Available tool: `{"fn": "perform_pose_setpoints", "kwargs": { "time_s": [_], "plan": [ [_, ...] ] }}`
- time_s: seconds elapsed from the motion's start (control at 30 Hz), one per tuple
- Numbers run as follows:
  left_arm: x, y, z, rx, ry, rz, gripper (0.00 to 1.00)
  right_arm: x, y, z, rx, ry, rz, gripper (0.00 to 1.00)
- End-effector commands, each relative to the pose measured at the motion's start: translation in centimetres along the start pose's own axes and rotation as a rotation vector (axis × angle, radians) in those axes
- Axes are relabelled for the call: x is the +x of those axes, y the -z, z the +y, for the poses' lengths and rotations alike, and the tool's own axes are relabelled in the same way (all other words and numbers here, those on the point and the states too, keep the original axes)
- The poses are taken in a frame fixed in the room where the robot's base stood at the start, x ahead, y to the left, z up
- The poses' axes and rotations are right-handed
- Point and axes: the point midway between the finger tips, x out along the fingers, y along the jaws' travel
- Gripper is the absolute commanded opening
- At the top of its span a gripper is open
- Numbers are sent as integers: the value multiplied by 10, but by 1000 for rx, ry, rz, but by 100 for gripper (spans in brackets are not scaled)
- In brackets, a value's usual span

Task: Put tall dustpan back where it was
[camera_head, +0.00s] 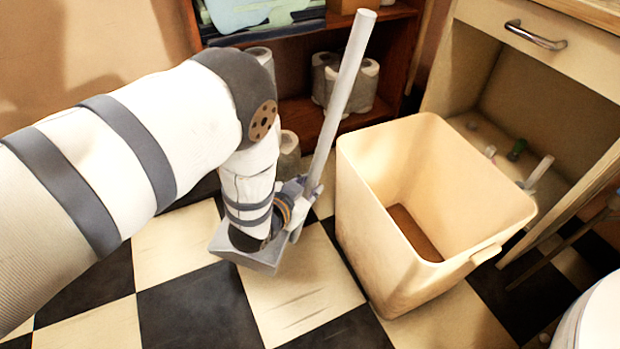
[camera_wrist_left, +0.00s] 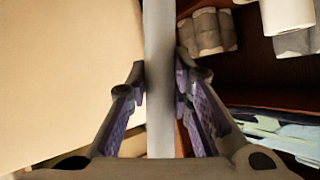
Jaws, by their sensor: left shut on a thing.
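The tall dustpan has a long pale grey pole (camera_head: 346,85) and a grey pan (camera_head: 262,262) low over the checkered floor. My left gripper (camera_head: 303,192) is shut on the pole, low down near the pan. The pole leans a little to the right at its top. In the left wrist view the pole (camera_wrist_left: 160,60) runs between the two fingers of my left gripper (camera_wrist_left: 162,82). My left wrist hides part of the pan. My right gripper is out of view.
A cream open bin (camera_head: 372,225) stands just right of the dustpan. Behind is a dark wooden shelf (camera_head: 305,118) with paper rolls (camera_head: 362,85). A cabinet with a drawer (camera_head: 545,62) is at right. Checkered floor (camera_head: 85,262) is free at lower left.

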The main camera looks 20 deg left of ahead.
Motion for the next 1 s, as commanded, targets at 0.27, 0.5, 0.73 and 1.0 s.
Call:
{"fn": "perform_pose_setpoints", "kwargs": {
  "time_s": [0.27, 0.5, 0.73, 1.0],
  "plan": [
    [1, -1, 0, 6, -10, 7, 0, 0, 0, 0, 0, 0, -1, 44],
    [1, -4, -3, -3, -18, 8, 0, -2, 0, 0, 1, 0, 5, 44],
    [4, -22, -18, -64, -43, 28, 0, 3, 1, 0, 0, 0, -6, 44],
    [6, -41, -36, -138, -73, 52, 0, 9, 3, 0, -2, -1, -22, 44]
  ]
}}
